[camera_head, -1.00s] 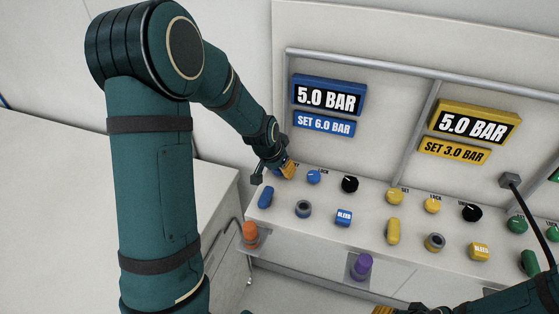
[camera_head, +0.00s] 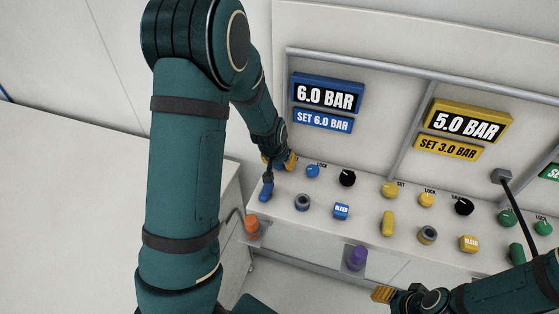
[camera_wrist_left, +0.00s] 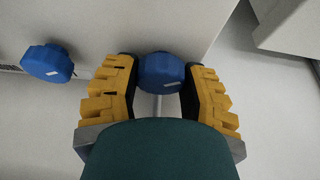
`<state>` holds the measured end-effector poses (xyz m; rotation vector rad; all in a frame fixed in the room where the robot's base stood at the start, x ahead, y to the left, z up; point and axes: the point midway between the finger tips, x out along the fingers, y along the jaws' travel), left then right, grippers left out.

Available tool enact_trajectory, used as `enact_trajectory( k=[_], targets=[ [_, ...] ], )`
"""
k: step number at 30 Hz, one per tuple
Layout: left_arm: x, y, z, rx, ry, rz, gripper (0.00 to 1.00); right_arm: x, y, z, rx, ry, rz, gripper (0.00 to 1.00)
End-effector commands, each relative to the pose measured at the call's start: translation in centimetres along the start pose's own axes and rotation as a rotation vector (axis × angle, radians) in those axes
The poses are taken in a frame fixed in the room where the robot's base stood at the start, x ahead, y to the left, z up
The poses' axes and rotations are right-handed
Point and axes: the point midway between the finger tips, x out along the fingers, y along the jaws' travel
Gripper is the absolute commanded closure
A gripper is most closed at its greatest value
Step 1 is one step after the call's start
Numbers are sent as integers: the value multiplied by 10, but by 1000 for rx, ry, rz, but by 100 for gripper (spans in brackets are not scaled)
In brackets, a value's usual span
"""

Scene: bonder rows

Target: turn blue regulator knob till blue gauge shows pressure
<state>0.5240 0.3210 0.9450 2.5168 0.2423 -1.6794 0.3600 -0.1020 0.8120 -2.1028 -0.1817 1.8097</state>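The blue gauge (camera_head: 328,94) reads 6.0 BAR, above a blue plate (camera_head: 322,121) reading SET 6.0 BAR. My left gripper (camera_head: 283,162) is at the blue regulator knob, at the left end of the top row of controls. In the left wrist view the knob (camera_wrist_left: 161,73) sits between the two yellow fingers (camera_wrist_left: 160,88), with their dark pads against its sides. In the head view the gripper mostly hides this knob. My right gripper (camera_head: 383,294) is low at the bottom right, away from the controls; its finger opening is unclear.
A smaller blue LOCK knob (camera_head: 312,171) is just right of my left gripper; it also shows in the left wrist view (camera_wrist_left: 47,63). A blue handle (camera_head: 266,191), black knob (camera_head: 347,178) and blue BLEED button (camera_head: 341,211) are nearby. The yellow gauge (camera_head: 468,123) reads 5.0 BAR.

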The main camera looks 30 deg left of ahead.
Motion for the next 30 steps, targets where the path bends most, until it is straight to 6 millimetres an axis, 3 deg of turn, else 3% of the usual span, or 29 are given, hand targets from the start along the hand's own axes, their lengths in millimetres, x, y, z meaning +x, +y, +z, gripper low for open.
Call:
enact_trajectory(
  k=[1,3,14,30],
  targets=[
    [1,0,1,1,-2,0,39,0,0,0,0,0,0,53],
    [1,0,1,1,-2,0,23,0,0,0,0,0,0,53],
    [-3,0,0,1,1,0,23,0,0,0,-1,-1,0,53],
    [-79,2,-1,4,4,2,23,0,0,0,0,-1,0,53]
  ],
)
